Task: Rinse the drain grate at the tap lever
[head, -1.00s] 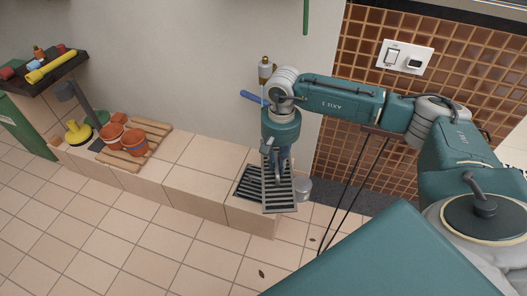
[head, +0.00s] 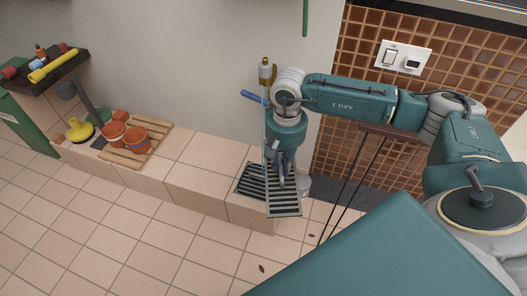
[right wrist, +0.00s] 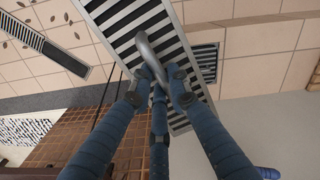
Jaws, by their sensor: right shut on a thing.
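The drain grate (head: 285,207) is a long grey metal frame with dark slots and a curved grey handle. My right gripper (head: 282,168) is shut on that handle. In the right wrist view the fingers (right wrist: 160,80) close around the handle on the grate (right wrist: 118,32), partly hiding it. The grate hangs over the front end of the tiled ledge and partly covers a dark slotted drain (head: 248,181). The brass tap (head: 266,72) with its blue lever (head: 254,97) is on the wall behind my right wrist. No water shows. My left gripper is out of view.
Terracotta pots (head: 113,134) sit on a wooden rack at the ledge's left. The ledge's middle (head: 190,177) is clear. A slotted floor strip (right wrist: 50,47) shows in the right wrist view.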

